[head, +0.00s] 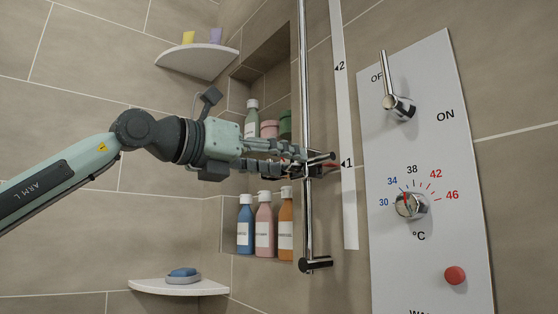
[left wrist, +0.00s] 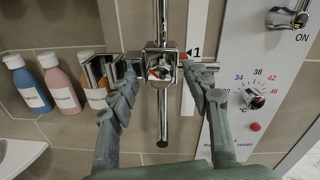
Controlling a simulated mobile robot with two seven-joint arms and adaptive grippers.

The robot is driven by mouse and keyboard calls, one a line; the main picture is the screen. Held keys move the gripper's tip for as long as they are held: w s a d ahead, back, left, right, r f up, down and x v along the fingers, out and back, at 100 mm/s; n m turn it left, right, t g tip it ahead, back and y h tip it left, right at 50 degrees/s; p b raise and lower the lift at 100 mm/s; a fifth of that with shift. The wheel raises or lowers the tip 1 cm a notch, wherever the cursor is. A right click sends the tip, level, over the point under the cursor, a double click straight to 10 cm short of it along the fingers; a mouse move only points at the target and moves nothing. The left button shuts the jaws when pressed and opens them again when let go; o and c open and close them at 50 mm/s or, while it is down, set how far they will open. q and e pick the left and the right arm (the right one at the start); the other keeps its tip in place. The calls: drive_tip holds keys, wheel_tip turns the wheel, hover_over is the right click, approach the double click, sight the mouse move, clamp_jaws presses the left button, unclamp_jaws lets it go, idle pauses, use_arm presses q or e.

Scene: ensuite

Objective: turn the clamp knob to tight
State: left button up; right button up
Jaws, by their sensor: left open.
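The chrome clamp (head: 318,170) sits on the vertical rail (head: 308,215) beside mark 1 on the white scale strip. In the left wrist view the clamp knob (left wrist: 158,73) faces the camera and carries a red mark. The red mark's exact setting is too small to read. My left gripper (left wrist: 158,78) is open, with one finger on each side of the knob and visible gaps between. In the head view my left gripper (head: 290,160) reaches the clamp from the left and hides much of it. My right gripper is in neither view.
To the right is a white panel (head: 440,130) with an ON/OFF lever (head: 392,95), a temperature knob (head: 408,205) and a red button (head: 455,275). Behind my gripper, a wall niche holds several bottles (head: 264,225). Corner shelves (head: 205,60) are at the left.

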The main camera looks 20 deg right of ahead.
use_arm(q)
clamp_jaws()
drive_tip(key=shift+m, duration=0.4)
drive_tip(key=m, duration=0.9)
drive_tip(key=shift+p, duration=0.35)
drive_tip(key=m+p, duration=0.1)
drive_tip(key=m, duration=0.6)
drive_tip(key=shift+g+h+p, duration=0.3)
drive_tip(key=shift+p, duration=0.1)
drive_tip(key=shift+m, duration=1)
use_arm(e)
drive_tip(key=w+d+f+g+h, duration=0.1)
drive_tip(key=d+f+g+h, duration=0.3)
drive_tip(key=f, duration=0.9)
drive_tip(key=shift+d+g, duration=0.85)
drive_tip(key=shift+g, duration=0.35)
